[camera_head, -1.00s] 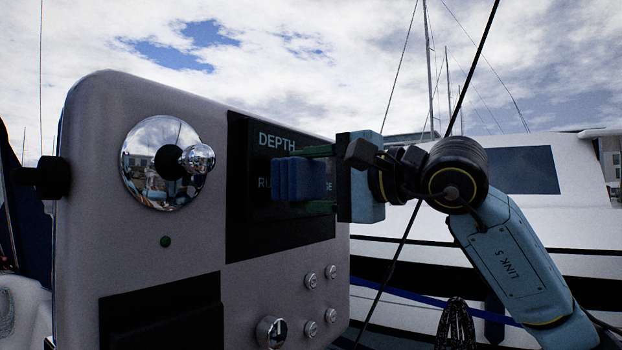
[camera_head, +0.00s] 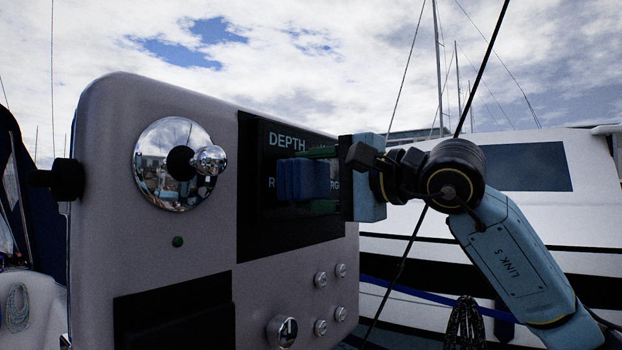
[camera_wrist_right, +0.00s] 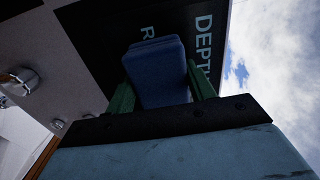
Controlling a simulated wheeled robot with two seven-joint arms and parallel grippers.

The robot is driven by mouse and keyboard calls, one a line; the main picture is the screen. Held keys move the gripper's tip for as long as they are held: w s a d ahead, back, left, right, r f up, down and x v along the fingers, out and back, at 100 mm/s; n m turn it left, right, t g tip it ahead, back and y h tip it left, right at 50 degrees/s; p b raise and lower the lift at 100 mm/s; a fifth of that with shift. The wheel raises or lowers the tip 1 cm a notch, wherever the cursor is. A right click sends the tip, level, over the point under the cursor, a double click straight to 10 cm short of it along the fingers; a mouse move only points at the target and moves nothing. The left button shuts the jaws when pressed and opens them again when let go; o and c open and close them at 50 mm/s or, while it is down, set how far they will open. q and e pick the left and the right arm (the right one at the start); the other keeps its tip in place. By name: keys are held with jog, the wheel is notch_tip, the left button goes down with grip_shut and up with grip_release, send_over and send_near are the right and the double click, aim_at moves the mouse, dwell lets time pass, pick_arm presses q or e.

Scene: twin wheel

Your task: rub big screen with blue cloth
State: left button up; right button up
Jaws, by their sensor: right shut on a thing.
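The big screen (camera_head: 270,229) is a black panel with "DEPTH" in pale blue letters, on the upper right of a grey instrument box. It also shows in the right wrist view (camera_wrist_right: 105,45). The folded blue cloth (camera_head: 302,180) is in front of the screen's middle and covers part of its lower lettering. My right gripper (camera_head: 322,180) is shut on the cloth, its green fingers on either side of it, as the right wrist view shows on the cloth (camera_wrist_right: 158,75). The cloth is at or very near the screen; I cannot tell if it touches. My left gripper is not in view.
A white boat (camera_head: 570,215) is behind my right arm.

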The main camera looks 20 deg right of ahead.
jog(key=shift+w+d, duration=0.35)
jog(key=shift+d, duration=0.3)
jog(key=shift+w+d, duration=0.3)
jog(key=shift+d, duration=0.35)
jog(key=shift+w+d+p, duration=0.3)
jog(key=shift+w+d, duration=0.2)
jog(key=shift+d, duration=0.2)
jog(key=shift+w+d+p, duration=0.25)
jog(key=shift+w+d, duration=0.25)
jog(key=shift+d, duration=0.2)
